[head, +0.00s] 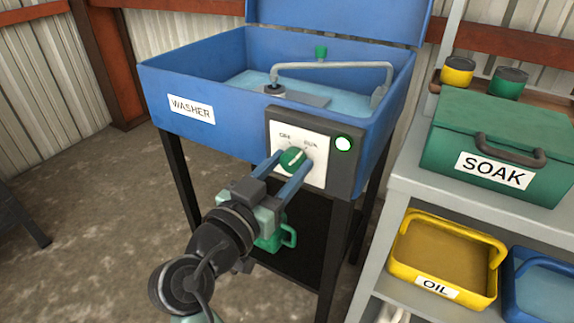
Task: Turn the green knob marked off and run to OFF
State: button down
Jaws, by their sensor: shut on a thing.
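The green knob (292,158) sits on a white plate (315,170) on the front of the blue washer (235,120). The plate reads OFF at the upper left and RUN at the upper right. The knob's pale pointer mark appears to lean up and right, toward RUN. My gripper (287,164) has its two blue fingers on either side of the knob and is shut on it. The fingers hide part of the knob's edges.
A grey shelf (398,180) stands close on the right, with a green SOAK box (490,150) on top and a yellow OIL tub (447,255) below. A green can (275,238) stands under the washer, behind my arm. The floor at left is mostly clear.

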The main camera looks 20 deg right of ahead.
jog(key=shift+n+p, duration=0.3)
jog(key=shift+r+n+p, duration=0.15)
jog(key=shift+n+p, duration=0.6)
jog(key=shift+n, duration=0.15)
jog(key=n+p, duration=0.3)
jog(key=n, duration=0.1)
jog(key=shift+n, duration=0.3)
jog(key=n+p, duration=0.3)
jog(key=n, duration=0.1)
jog(key=shift+p, duration=0.3)
jog(key=shift+n+p, duration=0.95)
jog(key=shift+n, duration=0.55)
jog(key=shift+c, duration=1.7)
grip_release()
